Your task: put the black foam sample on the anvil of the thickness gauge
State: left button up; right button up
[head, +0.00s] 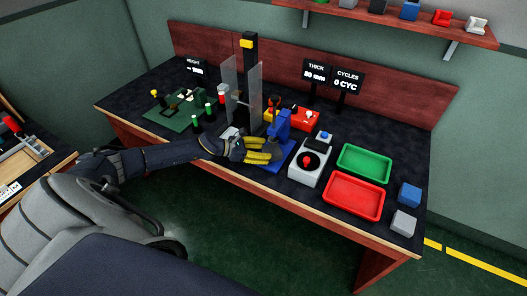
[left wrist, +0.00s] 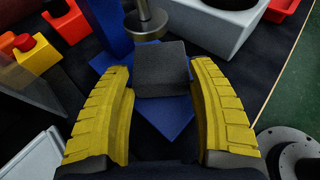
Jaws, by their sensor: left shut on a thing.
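The black foam sample (left wrist: 162,68) is a dark block between the yellow fingers of my left gripper (left wrist: 163,75), which is shut on it. In the head view my left gripper (head: 270,150) is at the front of the blue thickness gauge (head: 283,125); the foam cannot be made out there. In the left wrist view the foam is over the gauge's blue base (left wrist: 176,118), close to the round metal foot (left wrist: 149,22). I cannot tell whether the foam touches the base. The anvil itself is not clearly visible. My right gripper is not in view.
A grey box with a red knob (head: 308,163) stands right of the gauge. A green tray (head: 364,179) and a red tray (head: 352,213) lie further right, with blue (head: 409,194) and grey (head: 403,222) blocks. Clear panels (head: 243,92) stand behind my left gripper. The thickness display (head: 317,74) reads 80 mm.

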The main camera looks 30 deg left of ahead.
pick_arm(q)
jog(key=shift+f, duration=0.1)
jog(key=o, duration=0.7)
jog(key=shift+o, duration=0.2)
jog(key=v, duration=1.1)
jog(key=shift+s+a, duration=0.1)
jog(key=shift+s+a+r, duration=0.2)
jog(key=shift+s+r, duration=0.05)
jog(key=shift+r, duration=0.05)
